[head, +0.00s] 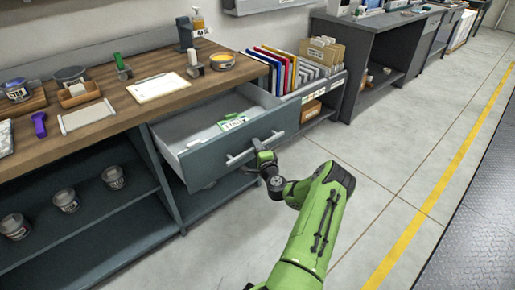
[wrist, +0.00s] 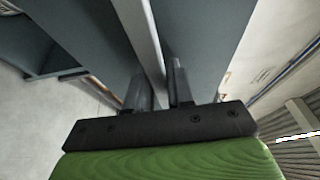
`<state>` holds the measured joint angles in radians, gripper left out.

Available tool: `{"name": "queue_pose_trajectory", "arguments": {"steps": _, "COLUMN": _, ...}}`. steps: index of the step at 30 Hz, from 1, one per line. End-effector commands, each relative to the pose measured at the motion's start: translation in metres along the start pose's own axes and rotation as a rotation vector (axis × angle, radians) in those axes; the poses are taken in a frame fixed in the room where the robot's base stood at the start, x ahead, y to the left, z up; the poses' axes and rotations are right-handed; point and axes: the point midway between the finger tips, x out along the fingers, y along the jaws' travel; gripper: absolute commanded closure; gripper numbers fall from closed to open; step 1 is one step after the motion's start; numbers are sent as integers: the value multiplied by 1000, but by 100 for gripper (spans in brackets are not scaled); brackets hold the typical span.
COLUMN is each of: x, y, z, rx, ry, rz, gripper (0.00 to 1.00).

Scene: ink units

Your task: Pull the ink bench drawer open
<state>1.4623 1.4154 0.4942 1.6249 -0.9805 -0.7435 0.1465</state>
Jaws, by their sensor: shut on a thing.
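The ink bench drawer (head: 205,170) has a dark blue-grey front and stands pulled out from under the wooden bench top (head: 100,85). Its grey inside shows, with a green and white packet (head: 233,122) and small pale items in it. In the wrist view, my gripper's two fingers (wrist: 160,90) stand on either side of the handle bar (wrist: 140,35). The fingers hide part of the handle.
A file rack (head: 300,70) with coloured folders stands right of the drawer. Ink tins (head: 66,201) sit on the open shelf below left. Clear grey floor (head: 400,150) lies to the right.

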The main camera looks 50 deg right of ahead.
Motion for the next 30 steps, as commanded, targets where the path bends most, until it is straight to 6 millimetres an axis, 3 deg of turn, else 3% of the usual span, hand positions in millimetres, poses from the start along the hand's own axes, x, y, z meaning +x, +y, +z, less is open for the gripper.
{"name": "queue_pose_trajectory", "arguments": {"steps": 6, "x": 0, "y": 1, "z": 1, "rx": 1, "ry": -3, "rz": 2, "gripper": 100}}
{"name": "queue_pose_trajectory", "arguments": {"steps": 7, "x": 0, "y": 1, "z": 1, "rx": 1, "ry": -3, "rz": 2, "gripper": 75}}
{"name": "queue_pose_trajectory", "arguments": {"steps": 11, "x": 0, "y": 1, "z": 1, "rx": 1, "ry": -2, "rz": 2, "gripper": 57}}
{"name": "queue_pose_trajectory", "arguments": {"steps": 20, "x": -3, "y": 1, "z": 0, "rx": 1, "ry": -1, "rz": 2, "gripper": 57}}
{"name": "queue_pose_trajectory", "arguments": {"steps": 23, "x": -19, "y": 1, "z": 0, "rx": 3, "ry": -1, "rz": 5, "gripper": 57}}
{"name": "queue_pose_trajectory", "arguments": {"steps": 30, "x": -86, "y": 1, "z": -1, "rx": 12, "ry": 4, "rz": 9, "gripper": 57}}
